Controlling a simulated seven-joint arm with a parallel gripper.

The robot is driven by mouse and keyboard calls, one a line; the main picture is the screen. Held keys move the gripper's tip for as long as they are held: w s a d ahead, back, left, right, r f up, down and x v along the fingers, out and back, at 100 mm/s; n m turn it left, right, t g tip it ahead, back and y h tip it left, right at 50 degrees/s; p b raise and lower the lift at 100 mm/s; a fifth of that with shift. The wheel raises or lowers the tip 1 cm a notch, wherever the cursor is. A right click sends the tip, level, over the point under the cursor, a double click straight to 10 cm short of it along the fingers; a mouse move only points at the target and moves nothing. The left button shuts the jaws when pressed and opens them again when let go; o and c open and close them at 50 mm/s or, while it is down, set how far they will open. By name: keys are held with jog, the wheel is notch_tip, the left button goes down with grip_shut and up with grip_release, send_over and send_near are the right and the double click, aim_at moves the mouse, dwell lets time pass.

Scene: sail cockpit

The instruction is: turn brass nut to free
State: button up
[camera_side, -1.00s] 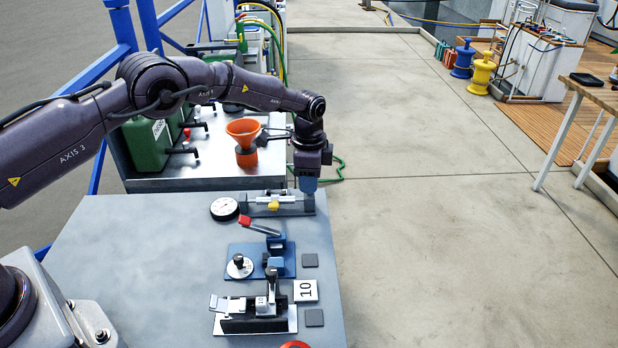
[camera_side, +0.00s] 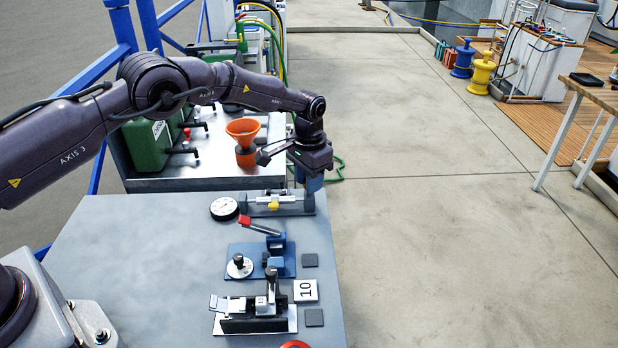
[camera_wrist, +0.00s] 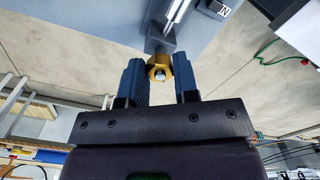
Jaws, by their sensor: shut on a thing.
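The brass nut (camera_wrist: 160,66) shows in the wrist view as a gold hex piece with a pale stud end in its centre. It sits at the end of a grey block (camera_wrist: 160,43) with a metal rod (camera_wrist: 180,12) beyond. My gripper (camera_wrist: 159,76) has its two blue fingers on either side of the nut and is shut on it. In the side view my gripper (camera_side: 311,184) points down at the right end of the rod fixture (camera_side: 285,205), and the nut is hidden behind it.
A round dial (camera_side: 224,208) lies left of the rod fixture. A red-handled clamp (camera_side: 260,226) and a blue plate fixture (camera_side: 285,262) stand nearer. An orange funnel (camera_side: 243,130) stands on the bench behind. The bench's right edge is close to my gripper.

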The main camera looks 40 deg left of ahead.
jog(key=n, duration=0.4)
jog(key=shift+n, duration=1.8)
jog(key=o, duration=0.9)
notch_tip(320, 180, up, 13)
jog(key=shift+a, duration=0.1)
